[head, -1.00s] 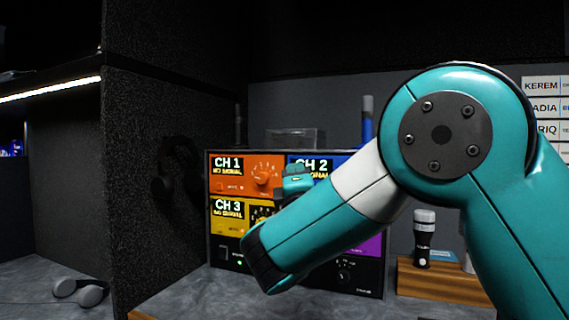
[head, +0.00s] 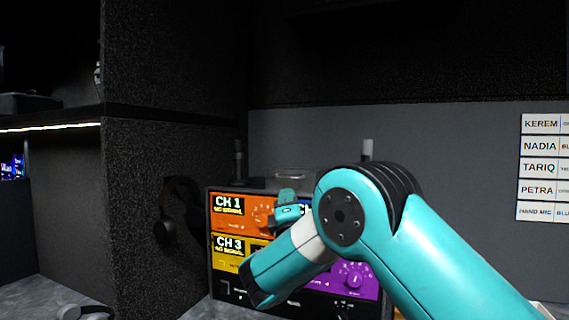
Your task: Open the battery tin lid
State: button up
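A low, clear-looking box (head: 291,175) stands on top of the coloured channel unit, partly behind my arm. I cannot tell whether it is the battery tin, and no lid can be made out. My gripper (head: 288,208) shows only as a small teal part beyond my forearm, in front of the unit's upper face and below the box in the picture. Its fingertips cannot be made out, nor whether it holds anything.
The channel unit (head: 229,220) stands on the counter against the back wall, with an antenna-like rod (head: 238,160) at its left. Headphones (head: 178,215) hang on the dark partition to the left. Name labels (head: 542,168) are on the right wall. My arm hides the right counter.

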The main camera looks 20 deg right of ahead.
aim_at(286, 178)
jog(key=p+x, duration=0.6)
jog(key=x, duration=0.1)
jog(key=shift+r, duration=0.2)
jog(key=shift+w+d+p, duration=0.1)
jog(key=shift+w+p, duration=0.3)
jog(key=shift+w, duration=0.05)
jog(key=shift+r, duration=0.1)
grip_shut()
